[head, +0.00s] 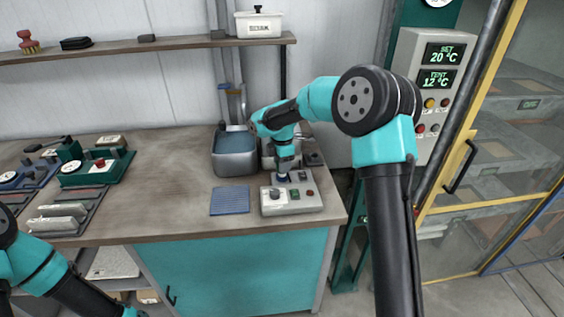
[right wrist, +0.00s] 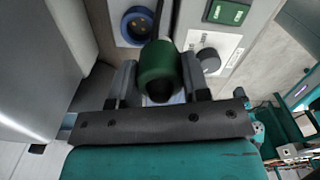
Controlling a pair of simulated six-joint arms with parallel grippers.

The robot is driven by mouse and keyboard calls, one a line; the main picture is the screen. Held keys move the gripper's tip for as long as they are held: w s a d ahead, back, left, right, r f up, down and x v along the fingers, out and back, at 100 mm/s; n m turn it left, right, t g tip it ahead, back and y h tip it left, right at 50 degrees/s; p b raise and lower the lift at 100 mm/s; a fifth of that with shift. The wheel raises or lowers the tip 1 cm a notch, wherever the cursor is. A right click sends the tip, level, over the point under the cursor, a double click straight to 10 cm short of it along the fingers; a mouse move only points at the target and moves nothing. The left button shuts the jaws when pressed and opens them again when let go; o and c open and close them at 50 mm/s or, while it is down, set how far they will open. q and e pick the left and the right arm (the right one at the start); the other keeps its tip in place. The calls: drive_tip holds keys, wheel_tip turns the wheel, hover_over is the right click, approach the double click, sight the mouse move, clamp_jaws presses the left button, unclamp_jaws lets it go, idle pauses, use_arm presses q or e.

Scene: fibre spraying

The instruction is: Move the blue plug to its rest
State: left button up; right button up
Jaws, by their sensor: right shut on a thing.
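My right gripper (head: 283,168) reaches down over the grey control box (head: 300,204) at the right of the bench. In the right wrist view its two fingers (right wrist: 161,82) are on either side of a dark green cylindrical piece (right wrist: 160,62) with a black end, and it is shut on that piece. A dark cable or rod runs up from it. A round blue socket-like part (right wrist: 137,25) with small holes sits on the box face, just left of the piece. I cannot tell a separate blue plug.
A grey bin (head: 235,163) stands behind and left of the box. A blue pad (head: 230,201) lies in front of the bin. A green device (head: 95,170) and trays stand at the left. The bench middle is clear. A knob (right wrist: 208,60) is close beside the held piece.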

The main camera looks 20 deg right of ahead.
drive_tip(key=s+a, duration=0.1)
drive_tip(key=s, duration=0.3)
drive_tip(key=s+a, duration=0.2)
drive_tip(key=s, duration=0.2)
drive_tip(key=s+a+r, duration=0.1)
drive_tip(key=s+a, duration=0.1)
drive_tip(key=s, duration=0.2)
drive_tip(key=shift+s+a+r, duration=0.1)
drive_tip(key=shift+s+a, duration=0.05)
drive_tip(key=shift+a, duration=0.05)
